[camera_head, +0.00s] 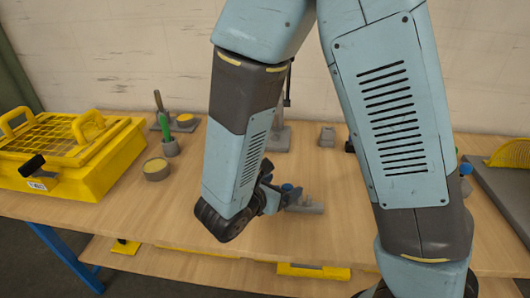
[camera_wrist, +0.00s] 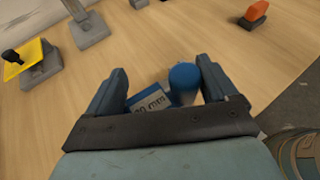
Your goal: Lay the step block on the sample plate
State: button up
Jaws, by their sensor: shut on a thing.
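My gripper (camera_wrist: 160,90) shows in the wrist view with its two fingers either side of a blue-knobbed piece. This piece, which looks like the step block (camera_wrist: 149,104), has a white label ending in "mm" and a round blue knob. In the head view a stepped grey block (camera_head: 306,208) shows just right of my gripper (camera_head: 272,196), low over or on the table. The arm hides part of it, and I cannot tell if it touches the table. I cannot tell for sure which thing is the sample plate.
A grey slab (camera_head: 505,195) with a yellow piece is at the right. In the wrist view a grey stand base (camera_wrist: 90,30), a yellow plate (camera_wrist: 22,62) and an orange-topped piece (camera_wrist: 256,12) lie beyond.

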jog(key=w+d+n+t+y, duration=0.1)
jog(key=w+d, duration=0.2)
jog(key=w, duration=0.7)
jog(key=w+d+n+y, duration=0.1)
jog(key=w+d, duration=0.2)
jog(key=w, duration=0.8)
jog(key=w+d+n+t+y, duration=0.1)
jog(key=w+d, duration=1.1)
jog(key=d, duration=0.4)
jog(key=shift+w+d+f+n+y, duration=0.2)
jog(key=shift+w+d+n+y, duration=0.15)
jog(key=shift+d+n+y, duration=0.05)
